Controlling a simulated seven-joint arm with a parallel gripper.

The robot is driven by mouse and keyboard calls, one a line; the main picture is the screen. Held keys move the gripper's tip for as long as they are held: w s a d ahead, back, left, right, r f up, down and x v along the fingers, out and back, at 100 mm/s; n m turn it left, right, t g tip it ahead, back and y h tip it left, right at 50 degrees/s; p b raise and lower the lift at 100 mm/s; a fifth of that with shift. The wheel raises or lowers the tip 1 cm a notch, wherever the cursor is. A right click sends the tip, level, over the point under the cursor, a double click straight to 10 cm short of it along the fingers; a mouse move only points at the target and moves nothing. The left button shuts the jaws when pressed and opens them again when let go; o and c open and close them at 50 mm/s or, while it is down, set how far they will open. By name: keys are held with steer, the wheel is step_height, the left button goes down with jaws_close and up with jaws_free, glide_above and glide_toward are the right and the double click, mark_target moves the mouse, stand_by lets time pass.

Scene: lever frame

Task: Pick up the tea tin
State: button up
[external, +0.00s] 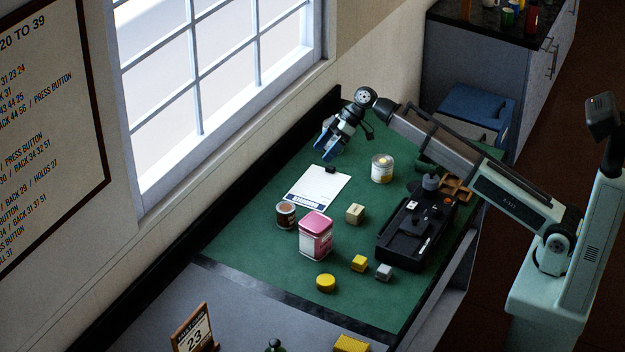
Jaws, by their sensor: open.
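A pink-lidded tin with a pale label (316,240), which looks like the tea tin, stands upright on the green mat near the middle of the table. My gripper (329,150) is at the far end of the mat, by the window-side edge, with its blue fingers pointing down. It is open and holds nothing. It is well apart from the tin, beyond the white clipboard. The tin's far side is hidden.
A brown can (286,214) stands close to the tin's left. A clipboard (318,188), pale can (382,168) and black lever frame (415,235) are farther off.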

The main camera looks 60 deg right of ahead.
mark_target(316, 221)
steer(key=s+a+r+n+g+h, duration=0.15)
steer(key=s+a+n, duration=0.3)
steer(key=a, duration=0.45)
steer(key=s+a+n+g+h, duration=0.2)
steer(key=s+a+n+g, duration=0.15)
steer(key=s+a, duration=0.45)
steer(key=shift+n+t, duration=0.4)
steer(key=shift+t, duration=0.2)
steer(key=x, duration=0.4)
steer(key=w+a+x, duration=0.1)
steer(key=x, duration=0.4)
steer(key=w+x, duration=0.1)
steer(key=x, duration=0.4)
steer(key=shift+a+r, duration=0.4)
steer(key=c, duration=0.9)
steer(key=shift+r, duration=0.15)
